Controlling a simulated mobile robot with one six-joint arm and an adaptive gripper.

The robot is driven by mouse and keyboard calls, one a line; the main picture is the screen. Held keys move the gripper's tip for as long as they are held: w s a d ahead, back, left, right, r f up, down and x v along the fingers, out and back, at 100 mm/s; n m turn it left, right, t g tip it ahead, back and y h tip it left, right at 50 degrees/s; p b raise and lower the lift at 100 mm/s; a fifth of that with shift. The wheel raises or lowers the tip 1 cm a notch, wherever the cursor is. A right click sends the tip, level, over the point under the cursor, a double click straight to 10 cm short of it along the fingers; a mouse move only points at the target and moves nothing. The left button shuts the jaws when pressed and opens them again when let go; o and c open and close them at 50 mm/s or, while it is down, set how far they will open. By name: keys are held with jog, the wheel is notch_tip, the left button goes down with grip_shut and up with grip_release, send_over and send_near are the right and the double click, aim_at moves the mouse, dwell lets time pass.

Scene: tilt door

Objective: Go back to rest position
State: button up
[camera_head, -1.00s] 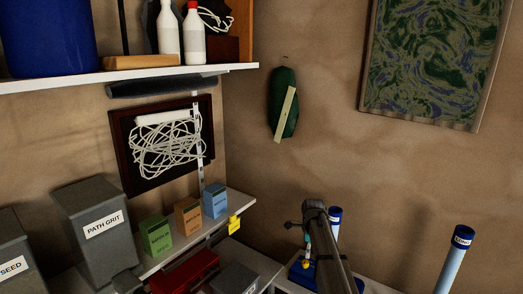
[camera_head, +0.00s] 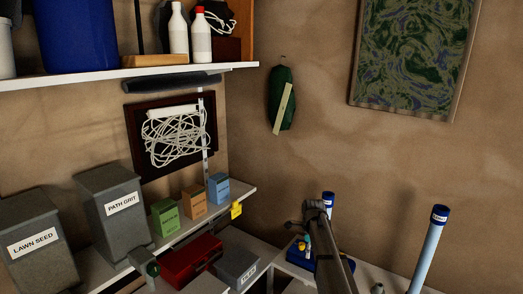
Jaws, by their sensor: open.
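A long grey bar-like part (camera_head: 332,250), which looks like a link of my arm, rises from the bottom edge at centre right. A dark joint with a small knob is at its top. My gripper's fingers do not show in this view, so what they hold cannot be seen. No tilt door can be made out.
An upper shelf (camera_head: 120,76) carries bottles (camera_head: 200,37). Blue tubes (camera_head: 428,250) stand at right. A green bag (camera_head: 281,98) and a picture (camera_head: 414,52) hang on the wall.

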jog(key=s+f+n+b, duration=0.3)
jog(key=s+n, duration=0.4)
jog(key=s, duration=0.2)
jog(key=s+f+n+b, duration=0.3)
jog(key=s+n, duration=0.4)
jog(key=s, duration=0.3)
jog(key=s+a+f+n+b, duration=0.1)
jog(key=s+f+n+b, duration=0.3)
jog(key=s+n, duration=0.4)
jog(key=shift+s, duration=1.25)
jog(key=shift+a, duration=0.1)
